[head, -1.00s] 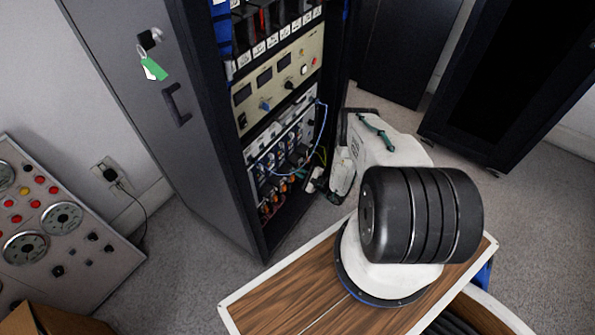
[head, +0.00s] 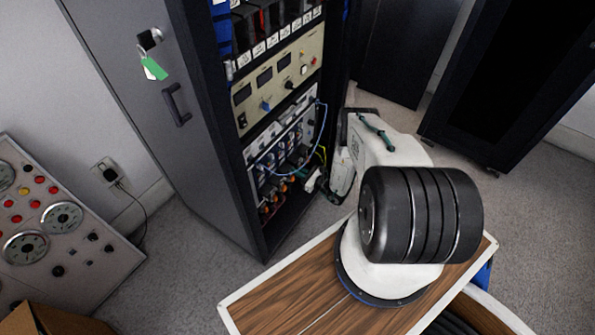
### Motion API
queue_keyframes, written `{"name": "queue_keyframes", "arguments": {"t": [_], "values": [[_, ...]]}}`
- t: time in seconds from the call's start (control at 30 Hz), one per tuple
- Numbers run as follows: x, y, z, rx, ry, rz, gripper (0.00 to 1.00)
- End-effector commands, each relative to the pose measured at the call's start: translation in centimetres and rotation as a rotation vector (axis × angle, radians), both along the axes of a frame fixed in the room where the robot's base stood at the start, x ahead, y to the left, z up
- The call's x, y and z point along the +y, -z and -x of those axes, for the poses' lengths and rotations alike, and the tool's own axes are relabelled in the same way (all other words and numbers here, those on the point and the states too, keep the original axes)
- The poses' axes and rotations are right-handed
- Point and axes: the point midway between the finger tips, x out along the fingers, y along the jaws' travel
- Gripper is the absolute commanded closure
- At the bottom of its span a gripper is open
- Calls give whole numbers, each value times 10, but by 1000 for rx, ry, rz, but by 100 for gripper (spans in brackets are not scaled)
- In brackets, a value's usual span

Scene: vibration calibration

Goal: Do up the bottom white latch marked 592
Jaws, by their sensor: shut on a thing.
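The open rack's lower module (head: 285,155) carries several small connectors and latches. The number 592 is too small to read, and I cannot pick out the bottom white latch from its neighbours. My gripper (head: 311,181) is at the lower right of this module, partly hidden by the wrist. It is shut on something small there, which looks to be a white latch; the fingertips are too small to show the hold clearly.
A blue cable (head: 318,125) loops across the module near my gripper. The grey rack door (head: 150,115) stands open at left, with keys and a green tag (head: 155,69). A dial panel (head: 60,220) is at lower left. Carpet (head: 195,265) is clear before the rack.

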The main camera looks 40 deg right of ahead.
Motion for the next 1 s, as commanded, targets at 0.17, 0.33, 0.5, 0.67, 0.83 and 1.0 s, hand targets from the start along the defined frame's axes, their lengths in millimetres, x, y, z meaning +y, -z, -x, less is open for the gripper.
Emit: {"name": "queue_keyframes", "arguments": {"t": [0.17, 0.33, 0.5, 0.67, 0.83, 1.0], "values": [[0, 0, 0, 19, 1, -49, 100], [0, 0, 0, 25, 1, -67, 100], [0, 0, 0, 27, 1, -71, 100], [0, 0, 0, 26, 1, -70, 100], [0, 0, 0, 26, 1, -69, 83], [0, 0, 0, 25, 1, -70, 83]]}}
